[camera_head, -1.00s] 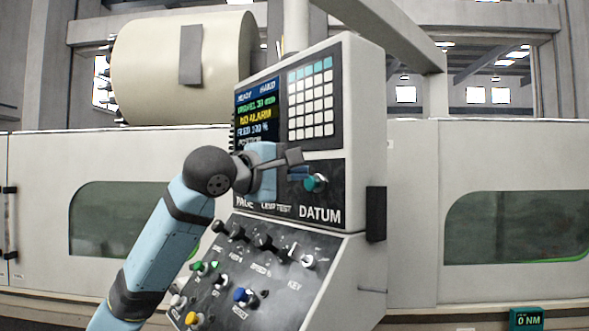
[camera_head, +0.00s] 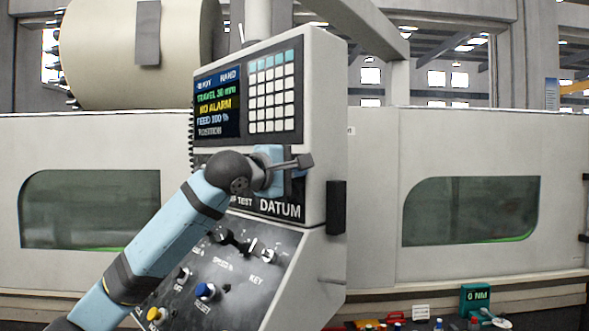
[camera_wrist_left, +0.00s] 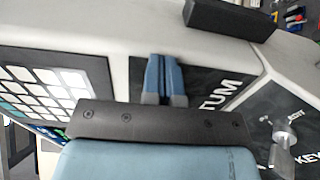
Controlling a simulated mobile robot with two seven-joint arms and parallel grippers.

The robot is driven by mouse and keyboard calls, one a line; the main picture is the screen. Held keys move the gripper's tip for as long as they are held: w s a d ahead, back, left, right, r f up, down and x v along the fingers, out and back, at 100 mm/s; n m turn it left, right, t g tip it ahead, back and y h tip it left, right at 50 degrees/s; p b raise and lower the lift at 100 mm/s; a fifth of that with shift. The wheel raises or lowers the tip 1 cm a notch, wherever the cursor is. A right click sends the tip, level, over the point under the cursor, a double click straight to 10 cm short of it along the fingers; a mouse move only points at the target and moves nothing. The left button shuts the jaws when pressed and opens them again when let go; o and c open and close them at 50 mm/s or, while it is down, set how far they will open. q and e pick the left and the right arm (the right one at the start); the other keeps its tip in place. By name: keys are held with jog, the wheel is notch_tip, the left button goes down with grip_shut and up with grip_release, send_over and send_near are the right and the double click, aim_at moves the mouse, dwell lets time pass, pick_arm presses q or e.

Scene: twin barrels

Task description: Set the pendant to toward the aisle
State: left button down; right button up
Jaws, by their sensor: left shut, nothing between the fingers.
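The pendant (camera_head: 320,110) is a pale grey control box with a screen, a keypad and a lower knob panel. Its front faces me, turned somewhat to the left, and its right side shows. A black bar handle (camera_head: 336,207) is on that side; the bar also shows in the left wrist view (camera_wrist_left: 230,18). My left gripper (camera_head: 298,185) is in front of the pendant above the DATUM label, hiding part of the panel. In the left wrist view its blue fingers (camera_wrist_left: 165,78) are shut and empty near the panel's edge; contact cannot be told. My right gripper is out of view.
A long pale machine enclosure (camera_head: 380,140) with dark windows stands behind the pendant. A large cream barrel (camera_head: 110,60) is at upper left. A teal 0 NM display (camera_head: 475,297) and several small items sit at lower right. Open space shows right of the pendant.

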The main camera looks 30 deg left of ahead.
pick_arm(q)
jog(key=shift+d, duration=0.1)
jog(key=shift+w+d+r+n+y, duration=0.15)
jog(key=shift+n+y, duration=0.35)
jog(key=shift+y, duration=0.2)
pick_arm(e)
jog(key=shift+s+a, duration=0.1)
